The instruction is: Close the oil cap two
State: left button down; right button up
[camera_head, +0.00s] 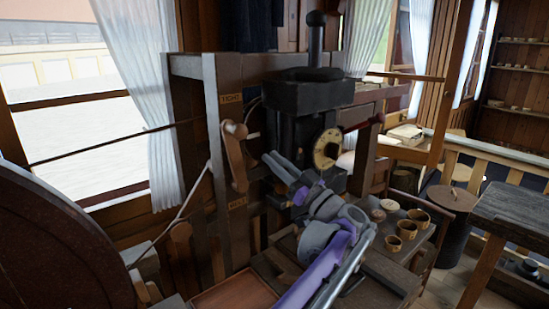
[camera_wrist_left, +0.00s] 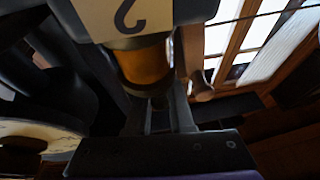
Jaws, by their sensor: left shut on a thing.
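In the left wrist view, a pale plate with a dark 2 (camera_wrist_left: 125,14) fills the upper left. An amber cylinder (camera_wrist_left: 145,66) sits right by it, and a small dark piece at its end, which I take as oil cap two (camera_wrist_left: 158,102), is between my fingers. My left gripper (camera_wrist_left: 160,118) is shut on that piece. In the head view, my left gripper (camera_head: 274,160) reaches up to the dark machine (camera_head: 309,97), in front of its lower column. The cap is hidden there by my fingers and shadow. My right gripper is out of view.
A wooden lever (camera_head: 235,155) stands left of my gripper, and a cream disc (camera_head: 327,148) is close on the right. Several wooden cups (camera_head: 394,243) stand on a low table at right. A big dark wheel (camera_head: 55,245) fills the lower left.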

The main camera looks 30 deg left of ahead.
pick_arm(q)
jog(key=shift+r+n+g+y, duration=0.1)
jog(key=shift+n+g+y, duration=0.4)
jog(key=shift+g, duration=0.6)
jog(key=shift+n+g+p, duration=0.3)
jog(key=shift+g, duration=0.1)
jog(key=c, duration=0.8)
grip_release()
jog(key=b+v, duration=0.1)
jog(key=v, duration=1)
jog(key=shift+w+r+b, duration=0.1)
jog(key=shift+r+b, duration=0.05)
jog(key=shift+b, duration=0.15)
